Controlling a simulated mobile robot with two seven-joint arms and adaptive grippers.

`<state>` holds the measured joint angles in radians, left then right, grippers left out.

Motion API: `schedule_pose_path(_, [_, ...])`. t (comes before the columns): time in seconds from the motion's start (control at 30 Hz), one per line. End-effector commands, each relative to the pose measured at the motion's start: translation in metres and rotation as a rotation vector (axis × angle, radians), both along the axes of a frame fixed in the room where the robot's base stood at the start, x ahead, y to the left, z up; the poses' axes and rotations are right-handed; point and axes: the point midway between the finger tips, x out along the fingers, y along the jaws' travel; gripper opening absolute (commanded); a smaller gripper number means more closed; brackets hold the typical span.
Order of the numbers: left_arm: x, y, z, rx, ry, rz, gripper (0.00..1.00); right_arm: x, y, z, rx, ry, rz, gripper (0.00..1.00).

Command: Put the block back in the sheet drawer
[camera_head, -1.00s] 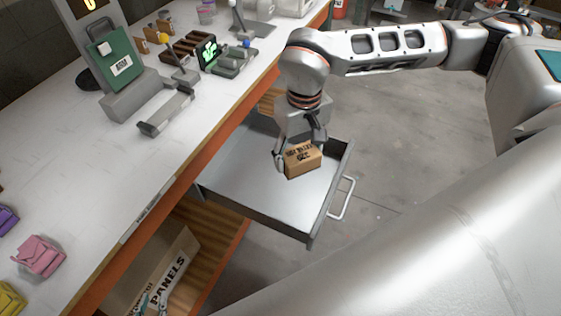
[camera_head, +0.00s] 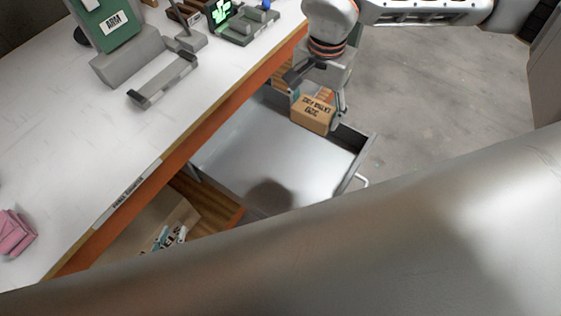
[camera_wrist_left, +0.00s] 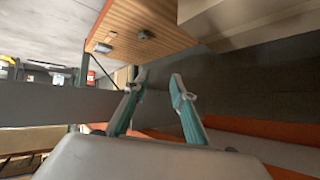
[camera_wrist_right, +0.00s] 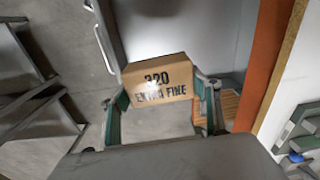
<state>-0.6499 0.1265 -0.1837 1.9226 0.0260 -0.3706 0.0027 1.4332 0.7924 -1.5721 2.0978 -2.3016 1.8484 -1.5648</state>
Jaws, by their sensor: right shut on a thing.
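The block, a brown box marked "320 EXTRA FINE" (camera_wrist_right: 160,82), is held between the two fingers of my right gripper (camera_wrist_right: 161,92). In the head view the block (camera_head: 313,115) appears at the far side wall of the sheet drawer; its height above the drawer is hard to judge. The sheet drawer (camera_head: 270,150) is pulled out from under the bench, with a bare metal floor. Its floor also shows beyond the block in the right wrist view (camera_wrist_right: 195,35). My left gripper (camera_wrist_left: 158,80) is open and empty in the left wrist view.
The white bench top (camera_head: 90,120) with its orange edge runs along the drawer's left. A green device (camera_head: 105,25) and a grey cradle (camera_head: 165,80) stand on it. An open cardboard box (camera_head: 150,225) sits below. My large arm link fills the foreground.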

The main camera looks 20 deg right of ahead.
Motion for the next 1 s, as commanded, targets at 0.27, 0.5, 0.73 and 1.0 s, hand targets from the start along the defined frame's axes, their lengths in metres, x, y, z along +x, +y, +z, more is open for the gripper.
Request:
schedule_pose_path(0.27, [0.000, -0.003, -0.019, -0.005, -0.010, -0.009, 0.25, 0.004, 0.025, -0.016, 0.008, 0.001, -0.564, 0.42])
schedule_pose_path(0.5, [-0.003, -0.013, -0.036, -0.018, -0.008, -0.020, 0.25, 0.004, 0.046, -0.029, 0.013, 0.008, -1.054, 0.42])
schedule_pose_path(0.73, [-0.007, -0.016, -0.051, -0.023, 0.001, -0.024, 0.25, 0.004, 0.061, -0.039, 0.010, 0.013, -1.442, 0.42])
schedule_pose_path(1.0, [-0.005, -0.016, -0.052, -0.023, -0.006, -0.026, 0.25, 0.003, 0.068, -0.047, 0.006, 0.017, -1.621, 0.42])
